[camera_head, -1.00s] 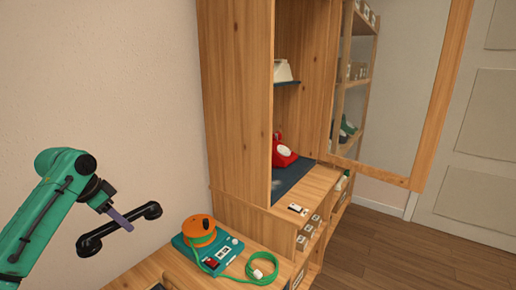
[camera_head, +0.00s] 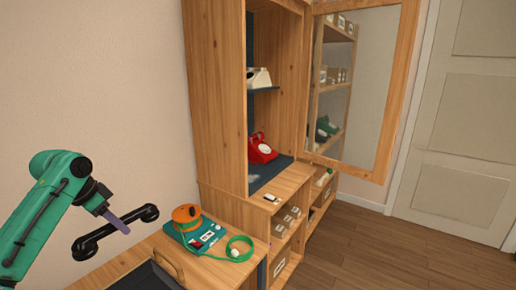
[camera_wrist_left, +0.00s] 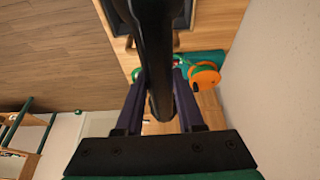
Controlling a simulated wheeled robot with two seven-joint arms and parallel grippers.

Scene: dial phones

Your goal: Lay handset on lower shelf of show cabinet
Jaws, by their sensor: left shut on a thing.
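My left gripper (camera_head: 117,222) is shut on the black handset (camera_head: 90,243) and holds it in the air at the left of the head view, above the wooden bench. In the left wrist view the handset (camera_wrist_left: 155,60) runs between the two dark fingers of the gripper (camera_wrist_left: 160,105). The show cabinet (camera_head: 217,100) stands in the middle of the head view with its door open. A red dial phone (camera_head: 262,150) sits on the dark lower shelf (camera_head: 268,173). A pale phone (camera_head: 259,77) sits on the upper shelf (camera_head: 263,91). My right gripper is not in view.
The wooden bench (camera_head: 140,253) holds a teal device (camera_head: 200,236) with an orange reel (camera_head: 186,215) and green cord (camera_head: 238,240). The glazed cabinet door (camera_head: 362,95) stands open to the right. A small item (camera_head: 271,197) lies on the ledge before the lower shelf. Clear floor (camera_head: 400,250) lies right.

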